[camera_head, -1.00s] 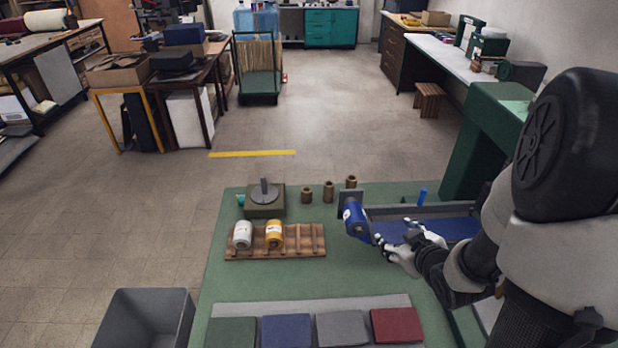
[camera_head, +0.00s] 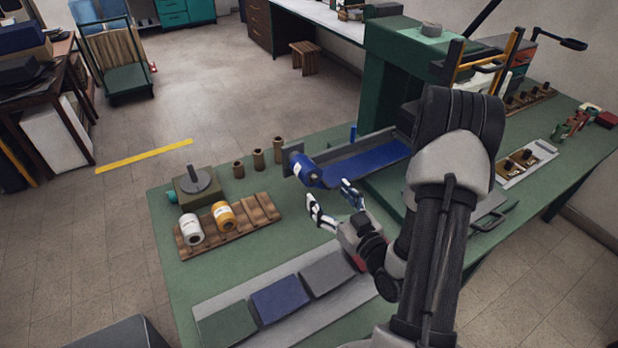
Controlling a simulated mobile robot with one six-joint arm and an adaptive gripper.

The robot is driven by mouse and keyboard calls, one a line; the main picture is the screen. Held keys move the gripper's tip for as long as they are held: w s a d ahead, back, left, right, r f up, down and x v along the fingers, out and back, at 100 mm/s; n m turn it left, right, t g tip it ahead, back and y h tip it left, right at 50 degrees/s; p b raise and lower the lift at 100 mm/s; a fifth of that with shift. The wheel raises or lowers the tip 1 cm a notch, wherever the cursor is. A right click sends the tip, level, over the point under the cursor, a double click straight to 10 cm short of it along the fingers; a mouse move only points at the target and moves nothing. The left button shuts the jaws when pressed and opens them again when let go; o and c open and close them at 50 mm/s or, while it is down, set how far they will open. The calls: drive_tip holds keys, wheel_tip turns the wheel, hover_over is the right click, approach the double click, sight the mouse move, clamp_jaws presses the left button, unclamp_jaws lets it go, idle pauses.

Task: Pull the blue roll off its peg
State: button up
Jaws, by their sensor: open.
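The blue roll (camera_head: 305,168) sits on its peg at the grey upright plate (camera_head: 289,154), at the left end of a blue-lined tray. Its pale label faces left. The peg itself is mostly hidden by the roll. My gripper (camera_head: 333,203) is open and empty, just in front of and to the right of the roll. Its two fingers point up and left toward the roll, and I cannot tell whether either touches it.
A wooden rack (camera_head: 262,211) holds a white roll (camera_head: 190,229) and a yellow roll (camera_head: 223,215) left of my gripper. Several brown spools stand behind it. Folded cloth squares (camera_head: 281,298) lie along the front. A green machine (camera_head: 400,70) stands behind my arm.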

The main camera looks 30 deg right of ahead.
drive_tip(key=w, duration=0.8)
drive_tip(key=w+b, duration=0.1)
drive_tip(key=w, duration=0.3)
drive_tip(key=shift+w+a+r, duration=0.1)
drive_tip(key=shift+w+a, duration=0.15)
drive_tip(key=c, duration=1.2)
drive_tip(key=shift+s+r, duration=0.2)
drive_tip(key=shift+s, duration=0.15)
drive_tip(key=shift+s, duration=0.1)
drive_tip(key=shift+s+b, duration=1.4)
drive_tip(key=shift+s, duration=3.5)
drive_tip(key=p, duration=0.6)
approach(307, 169)
drive_tip(key=s, duration=0.1)
drive_tip(key=s+d, duration=0.1)
drive_tip(key=shift+s+d+f, duration=0.15)
drive_tip(key=shift+s+f, duration=0.1)
drive_tip(key=shift+s, duration=0.1)
